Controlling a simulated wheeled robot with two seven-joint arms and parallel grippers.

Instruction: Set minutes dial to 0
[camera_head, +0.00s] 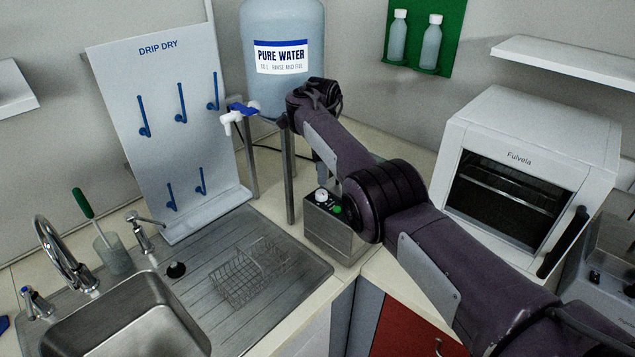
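A small grey metal box (325,236) stands on the counter just right of the sink's drainboard. A white dial (321,196) sits on its top face, with a green button or light (337,210) beside it. The dial's markings are too small to read, and my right arm covers the box's right side. My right arm comes in from the lower right and bends down beyond the box. A grey part of my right gripper (322,172) shows below the forearm, just above the dial in the picture. Its fingertips are mostly hidden, and contact cannot be told. My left gripper is out of view.
A pure water bottle (283,22) on a metal stand is behind the box. A drip dry board (155,130), sink (130,335) and wire basket (237,284) are at left. A white oven (535,150) stands at right.

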